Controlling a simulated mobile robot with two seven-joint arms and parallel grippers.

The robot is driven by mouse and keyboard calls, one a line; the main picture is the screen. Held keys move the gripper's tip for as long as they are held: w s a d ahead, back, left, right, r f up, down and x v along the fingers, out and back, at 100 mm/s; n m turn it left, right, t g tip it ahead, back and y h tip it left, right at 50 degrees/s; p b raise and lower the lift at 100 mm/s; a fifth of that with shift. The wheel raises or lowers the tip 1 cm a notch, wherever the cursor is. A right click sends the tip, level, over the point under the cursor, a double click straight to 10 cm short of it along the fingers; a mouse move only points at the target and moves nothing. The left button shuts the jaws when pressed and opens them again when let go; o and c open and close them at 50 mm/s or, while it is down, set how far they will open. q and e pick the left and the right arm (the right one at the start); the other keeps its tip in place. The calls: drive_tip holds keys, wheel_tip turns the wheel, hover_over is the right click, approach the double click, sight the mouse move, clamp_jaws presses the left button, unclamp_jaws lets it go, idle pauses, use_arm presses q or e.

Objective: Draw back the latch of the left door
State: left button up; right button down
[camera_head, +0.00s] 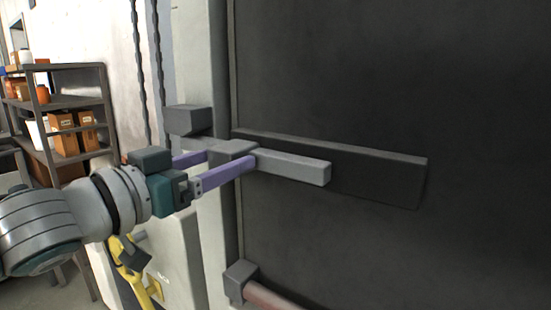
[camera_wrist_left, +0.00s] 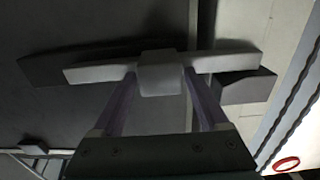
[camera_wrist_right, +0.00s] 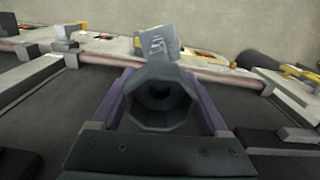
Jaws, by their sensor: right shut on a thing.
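The latch is a light grey bar (camera_head: 295,168) with a block-shaped knob (camera_head: 232,149), lying along a dark backing plate (camera_head: 385,175) on the dark door (camera_head: 400,70). In the head view the bar's left end reaches the pale door frame, beside a dark grey block (camera_head: 188,120). My left gripper (camera_head: 228,163) has its purple fingers on either side of the knob. The left wrist view also shows the knob (camera_wrist_left: 161,75) between the fingertips, but whether they press on it is unclear. My right gripper (camera_wrist_right: 160,95) is shut on a dark, hollow, many-sided thing (camera_wrist_right: 158,100).
A dark bracket (camera_head: 240,281) with a reddish bar (camera_head: 272,298) is low on the door. A shelf rack (camera_head: 75,102) with boxes stands at the far left. A yellow thing (camera_head: 128,258) is below my left arm. My right gripper is outside the head view.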

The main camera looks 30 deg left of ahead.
use_arm(q)
clamp_jaws()
idle(0.4)
